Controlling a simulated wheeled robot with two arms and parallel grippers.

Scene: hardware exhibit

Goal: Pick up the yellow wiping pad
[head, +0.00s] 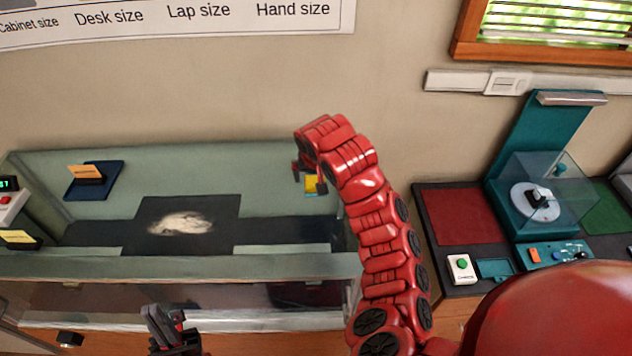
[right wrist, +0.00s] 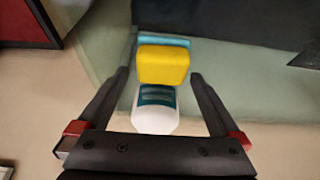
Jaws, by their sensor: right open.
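The yellow wiping pad (right wrist: 163,64) shows in the right wrist view between the fingers of my right gripper (right wrist: 163,80). A light blue piece lies along its far edge, and a white and teal object (right wrist: 155,110) sits next to it on the near side. In the head view the yellow pad (head: 311,184) is a small patch below my right gripper (head: 310,180) at the right end of the green case. The right fingers are apart, with visible gaps on both sides of the pad. My left gripper (head: 165,328) is low in front of the case; its finger gap is unclear.
The green case (head: 120,268) has a front wall and holds a dark panel with a pale smear (head: 180,223). A dark bench with a teal device (head: 540,200) stands to the right.

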